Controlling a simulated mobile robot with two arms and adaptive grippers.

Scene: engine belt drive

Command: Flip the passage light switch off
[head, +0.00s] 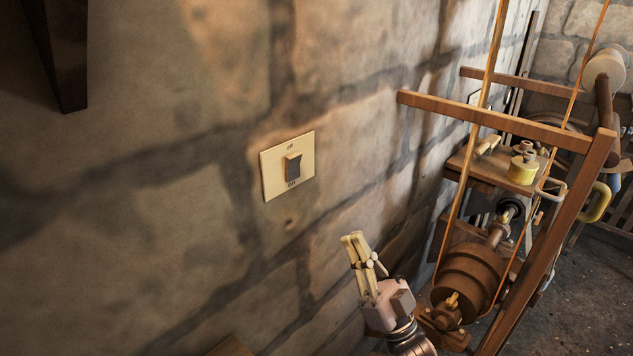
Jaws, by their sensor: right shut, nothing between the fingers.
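The light switch is a cream square plate (271,182) on the stone wall, left of the picture's middle. Its dark rocker (293,168) sits at the plate's centre, with small lettering above and below it. I cannot tell for sure which way the rocker is tipped. My right gripper (353,239) is below and to the right of the switch, fingers pointing up. It is shut and empty, and apart from the plate. My left gripper is not in view.
A wooden frame (497,121) with a belt drive and a brown stepped pulley (470,283) stands to the right of my right gripper. A dark bracket (62,55) hangs at upper left. The wall between gripper and switch is clear.

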